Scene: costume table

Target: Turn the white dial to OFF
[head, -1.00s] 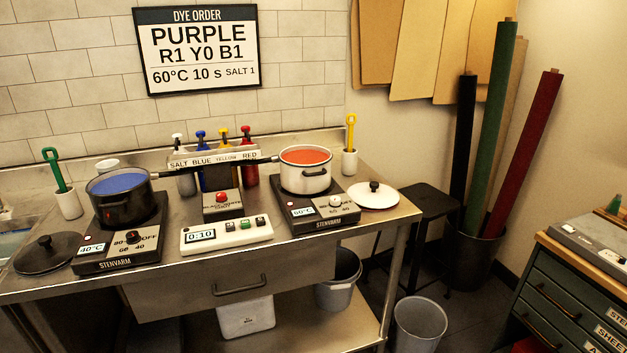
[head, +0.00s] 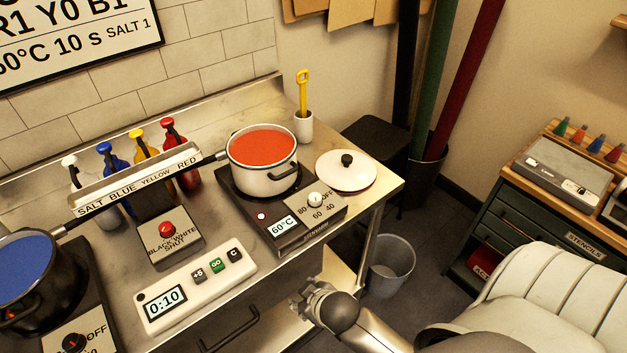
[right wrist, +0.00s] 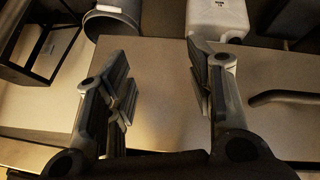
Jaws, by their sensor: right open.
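The white dial (head: 315,200) is a round knob on the front panel of the right hot plate (head: 290,232), with markings 80, 60, 40 around it. The part of its scale with OFF is not readable in the head view. The plate's display reads 60°C, and a small red light glows beside it. A white pot (head: 263,160) with red liquid stands on this plate. My right gripper (head: 305,298) is below and in front of the table edge, apart from the dial. It is open and empty in the right wrist view (right wrist: 160,90). My left gripper is not in view.
A black pot (head: 35,285) with blue liquid stands at left on another plate with a black dial (head: 74,343). A timer (head: 195,285) reads 0:10. A white lid (head: 346,170) lies right of the white pot. A drawer handle (right wrist: 285,97) is near my right gripper.

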